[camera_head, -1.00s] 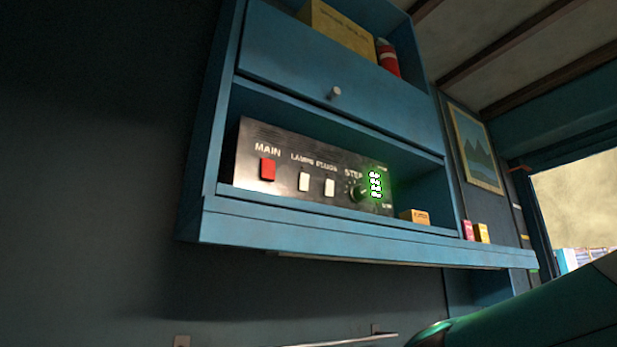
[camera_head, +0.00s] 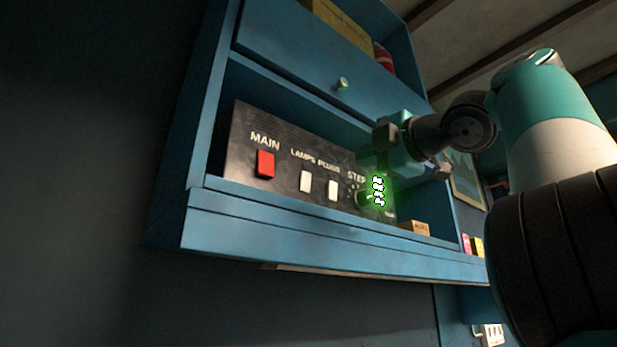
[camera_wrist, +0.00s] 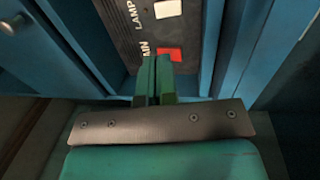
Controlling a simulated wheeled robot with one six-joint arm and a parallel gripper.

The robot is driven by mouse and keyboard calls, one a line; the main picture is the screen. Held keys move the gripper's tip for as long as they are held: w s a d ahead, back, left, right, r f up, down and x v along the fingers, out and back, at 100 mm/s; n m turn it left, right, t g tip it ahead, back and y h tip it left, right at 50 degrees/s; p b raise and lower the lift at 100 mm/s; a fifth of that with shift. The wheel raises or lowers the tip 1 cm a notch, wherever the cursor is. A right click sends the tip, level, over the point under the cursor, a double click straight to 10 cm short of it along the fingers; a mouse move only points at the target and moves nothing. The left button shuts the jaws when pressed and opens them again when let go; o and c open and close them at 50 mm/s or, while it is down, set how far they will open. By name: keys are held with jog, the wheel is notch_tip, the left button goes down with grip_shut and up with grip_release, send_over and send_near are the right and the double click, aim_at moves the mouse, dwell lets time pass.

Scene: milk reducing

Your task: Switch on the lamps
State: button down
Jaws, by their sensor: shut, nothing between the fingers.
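The dark control panel (camera_head: 240,175) stands in the open shelf of the blue cabinet. The white switch (camera_head: 306,181) under the LAMPS label is left of another white switch (camera_head: 332,190) under PLUGS. The red MAIN switch (camera_head: 265,164) is at the panel's left. In the wrist view my gripper (camera_wrist: 155,62) is shut and empty, its green fingers pointing at the panel beside the red switch (camera_wrist: 169,55). The white lamps switch (camera_wrist: 168,9) is at the top edge there. In the head view my arm reaches in front of the panel's right end. Contact with the panel cannot be told.
A STEP knob (camera_head: 362,198) and a glowing green display (camera_head: 378,191) are at the panel's right. A small orange box (camera_head: 415,228) sits on the shelf. A drawer with a round knob (camera_head: 342,83) is above. The cabinet's side walls and front ledge (camera_head: 300,245) bound the shelf.

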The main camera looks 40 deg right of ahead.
jog(key=shift+w+a, duration=0.2)
jog(key=shift+a, duration=0.15)
jog(key=p, duration=0.5)
send_near(307, 176)
jog(key=w, duration=0.4)
jog(key=w+r, duration=0.1)
jog(key=w, duration=0.1)
jog(key=shift+w+a+r, duration=0.1)
jog(key=shift+w, duration=0.7)
